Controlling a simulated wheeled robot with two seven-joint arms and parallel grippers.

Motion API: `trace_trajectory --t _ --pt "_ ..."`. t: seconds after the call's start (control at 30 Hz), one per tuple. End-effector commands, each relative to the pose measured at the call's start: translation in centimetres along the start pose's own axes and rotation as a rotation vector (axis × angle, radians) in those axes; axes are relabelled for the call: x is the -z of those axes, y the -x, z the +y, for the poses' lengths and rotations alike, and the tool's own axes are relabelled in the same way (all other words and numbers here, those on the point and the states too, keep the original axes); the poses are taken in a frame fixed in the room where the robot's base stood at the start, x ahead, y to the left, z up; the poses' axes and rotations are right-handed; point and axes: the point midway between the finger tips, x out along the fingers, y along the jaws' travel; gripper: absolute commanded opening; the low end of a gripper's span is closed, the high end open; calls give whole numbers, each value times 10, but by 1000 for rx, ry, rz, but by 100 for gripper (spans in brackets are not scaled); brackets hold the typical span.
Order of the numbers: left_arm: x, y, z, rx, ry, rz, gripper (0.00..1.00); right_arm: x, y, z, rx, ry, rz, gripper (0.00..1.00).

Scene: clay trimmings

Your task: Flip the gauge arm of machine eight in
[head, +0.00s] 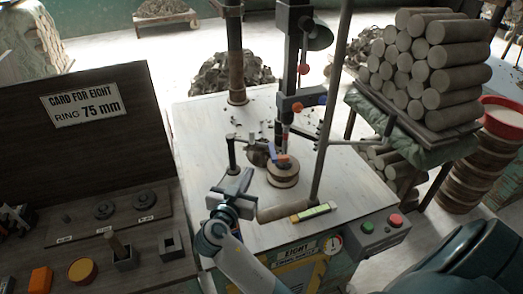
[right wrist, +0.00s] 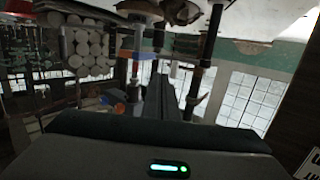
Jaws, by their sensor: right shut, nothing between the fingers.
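Machine eight (head: 365,215) has a pale top and an "EIGHT" plate (head: 300,249) on its front. A round clay-coloured piece (head: 283,173) sits under its upright column (head: 292,60). A short dark post (head: 232,155) stands left of that piece. My right gripper (head: 232,188) is shut and empty, in front of the post at the machine's left front. Its closed fingers (right wrist: 170,95) also show in the right wrist view. My left gripper is out of view.
A wooden-handled lever (head: 285,210) and a yellow-ended strip (head: 313,212) are near the front edge. Green (head: 367,227) and red (head: 396,220) buttons are at front right. A dark bench (head: 150,240) with a card (head: 86,105) stands left. Clay rolls (head: 430,65) are stacked right.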

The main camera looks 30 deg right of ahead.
Motion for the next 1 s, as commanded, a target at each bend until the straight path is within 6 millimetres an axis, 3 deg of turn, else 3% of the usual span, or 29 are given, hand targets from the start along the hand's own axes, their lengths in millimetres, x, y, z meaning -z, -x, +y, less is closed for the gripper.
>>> trace_trajectory --t 0.37,0.83,1.0 --pt "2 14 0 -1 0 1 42 3 -24 1 -1 3 2 0" --pt "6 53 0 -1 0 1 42 5 -104 1 -3 5 1 0" --pt "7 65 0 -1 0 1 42 4 -124 1 -1 4 1 0"
